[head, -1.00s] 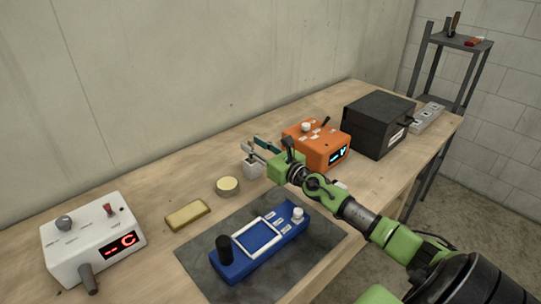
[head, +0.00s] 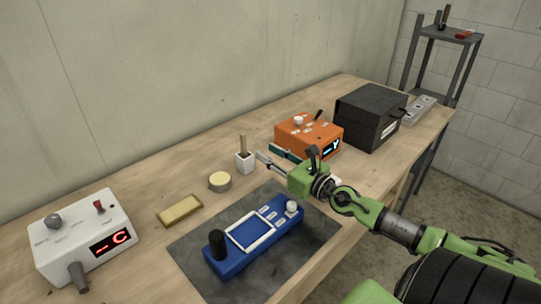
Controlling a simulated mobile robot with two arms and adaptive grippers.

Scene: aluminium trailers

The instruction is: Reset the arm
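My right gripper (head: 268,157) is at the end of the green and black arm that comes in from the right. Its fingers point left over the bench, just right of a small white holder (head: 245,162) with a wooden stick in it. The fingers look spread apart, with nothing seen between them. My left gripper is not in view.
The wooden bench (head: 130,190) carries a white box with a red display (head: 82,240), a yellow sponge (head: 179,210), a round tin (head: 220,181), a blue device (head: 254,236) on a dark mat (head: 310,262), an orange box (head: 309,136) and a black case (head: 369,117). A shelf (head: 445,38) stands behind.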

